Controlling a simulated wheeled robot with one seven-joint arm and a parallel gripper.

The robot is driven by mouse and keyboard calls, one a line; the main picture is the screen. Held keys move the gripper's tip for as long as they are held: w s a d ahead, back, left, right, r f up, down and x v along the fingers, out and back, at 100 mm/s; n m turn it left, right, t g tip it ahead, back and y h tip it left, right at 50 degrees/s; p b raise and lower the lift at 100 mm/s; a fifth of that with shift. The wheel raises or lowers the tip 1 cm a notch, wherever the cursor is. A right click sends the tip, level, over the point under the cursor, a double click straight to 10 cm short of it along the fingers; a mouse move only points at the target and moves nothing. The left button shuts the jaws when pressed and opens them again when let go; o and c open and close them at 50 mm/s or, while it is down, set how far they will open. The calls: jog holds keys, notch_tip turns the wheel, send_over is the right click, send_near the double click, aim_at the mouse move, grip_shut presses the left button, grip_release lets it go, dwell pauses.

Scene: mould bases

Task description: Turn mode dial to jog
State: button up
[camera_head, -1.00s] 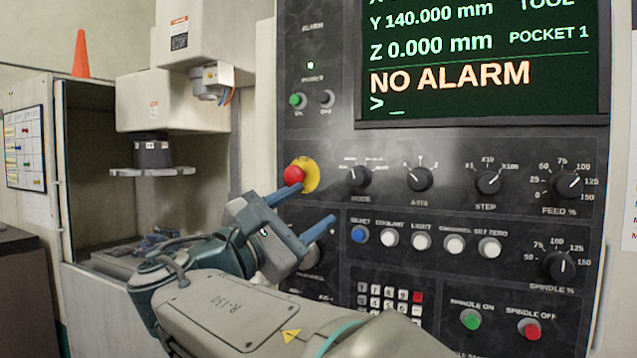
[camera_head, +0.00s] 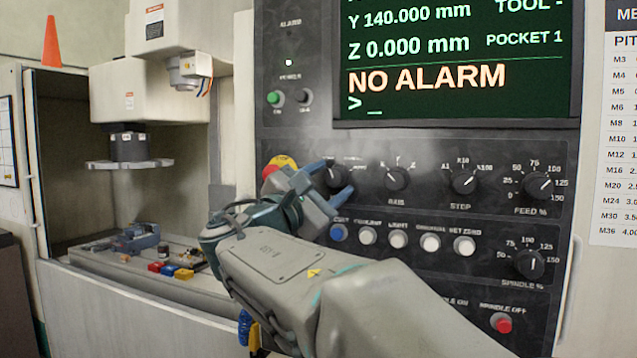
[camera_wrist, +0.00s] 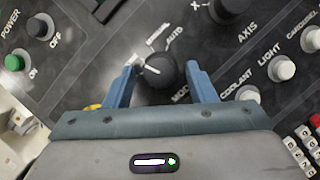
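The mode dial (camera_head: 337,176) is a black knob on the dark control panel, left of the axis dial. In the head view my gripper (camera_head: 335,180) is in front of the panel, its blue fingers on either side of the dial, partly covering its labels. In the wrist view the mode dial (camera_wrist: 158,70) lies between the two open blue fingers of my gripper (camera_wrist: 160,80), with a gap on both sides. Its white pointer line points to the upper left.
A red emergency stop on a yellow base (camera_head: 272,171) is close left of my gripper. The axis dial (camera_head: 397,178) is to the right. A blue button (camera_head: 338,232) and several white ones sit below. The screen (camera_head: 455,60) reads NO ALARM.

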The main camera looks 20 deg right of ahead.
jog(key=c, duration=0.8)
jog(key=shift+n, duration=0.3)
jog(key=n+t, duration=0.1)
jog(key=n, duration=0.1)
jog(key=n+t, duration=0.1)
jog(key=n, duration=0.1)
jog(key=shift+s+d+f+y, duration=0.15)
jog(key=shift+y, duration=0.15)
jog(key=shift+n+t+y, duration=0.45)
jog(key=shift+n+t, duration=0.25)
jog(key=shift+n, duration=0.85)
jog(key=shift+n+t+y, duration=0.45)
jog(key=shift+n+t, duration=0.25)
jog(key=shift+n, duration=0.85)
jog(key=shift+d+n, duration=0.1)
jog(key=shift+n, duration=0.2)
jog(key=o, duration=1)
